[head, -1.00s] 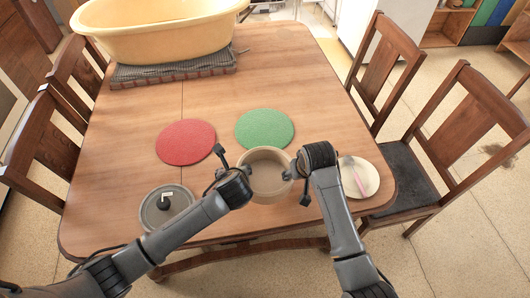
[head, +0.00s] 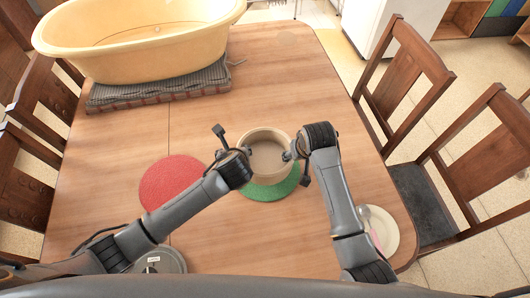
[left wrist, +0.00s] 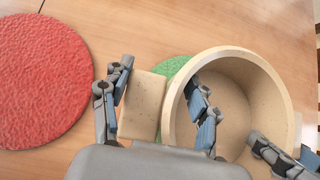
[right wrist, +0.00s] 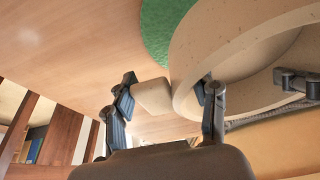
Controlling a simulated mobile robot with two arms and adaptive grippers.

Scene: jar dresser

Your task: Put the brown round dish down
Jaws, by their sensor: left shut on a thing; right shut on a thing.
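The brown round dish (head: 268,157) is a deep, empty pot over the green round mat (head: 272,192), whose near part shows below it. It looks level; I cannot tell whether it touches the mat. My left gripper (head: 246,153) is shut on the dish's left side: in the left wrist view one finger is inside the dish (left wrist: 238,60) and one is outside past a block-like handle (left wrist: 142,100). My right gripper (head: 291,155) is shut on the right side the same way, around the wall and handle (right wrist: 154,95).
A red round mat (head: 170,183) lies left of the green one. A grey lid (head: 160,262) is at the near left, partly hidden by my arm. A white plate (head: 386,222) with a spoon is at the near right. A yellow tub (head: 135,45) stands at the back left. The table's right middle is clear.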

